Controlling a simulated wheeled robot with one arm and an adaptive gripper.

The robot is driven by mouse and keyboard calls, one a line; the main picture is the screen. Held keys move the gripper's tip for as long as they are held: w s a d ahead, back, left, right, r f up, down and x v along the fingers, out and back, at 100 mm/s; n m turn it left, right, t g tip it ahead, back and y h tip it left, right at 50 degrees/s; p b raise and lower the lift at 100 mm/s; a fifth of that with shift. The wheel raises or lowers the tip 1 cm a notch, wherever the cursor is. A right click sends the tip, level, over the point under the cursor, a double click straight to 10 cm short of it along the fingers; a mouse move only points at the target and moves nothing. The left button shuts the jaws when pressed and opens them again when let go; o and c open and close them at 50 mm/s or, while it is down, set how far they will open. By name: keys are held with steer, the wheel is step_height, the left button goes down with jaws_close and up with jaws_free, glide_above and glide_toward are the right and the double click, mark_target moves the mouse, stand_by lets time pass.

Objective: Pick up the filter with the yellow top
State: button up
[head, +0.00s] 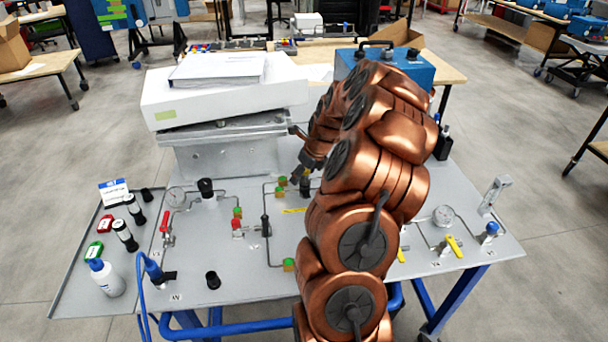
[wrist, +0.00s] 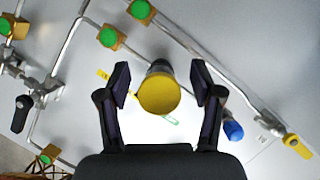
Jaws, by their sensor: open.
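The filter with the yellow top (wrist: 159,96) shows in the wrist view, its round yellow cap facing the camera and a dark body behind it. My gripper (wrist: 160,80) is open, with one dark finger on each side of the filter. Gaps show between the fingers and the cap, so neither finger appears to touch it. In the head view my gripper (head: 304,174) is small and partly behind my copper-coloured arm.
Pipes with green-topped fittings (wrist: 110,37) run near the gripper, and a blue-capped part (wrist: 233,130) is at right. The grey bench panel (head: 235,285) carries gauges and valves. Bottles (head: 106,278) stand on its left side. A white analyser box (head: 225,100) is behind.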

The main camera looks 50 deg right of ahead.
steer(key=shift+w+f, duration=0.2)
steer(key=shift+f, duration=0.15)
steer(key=shift+c, duration=0.2)
jaws_close()
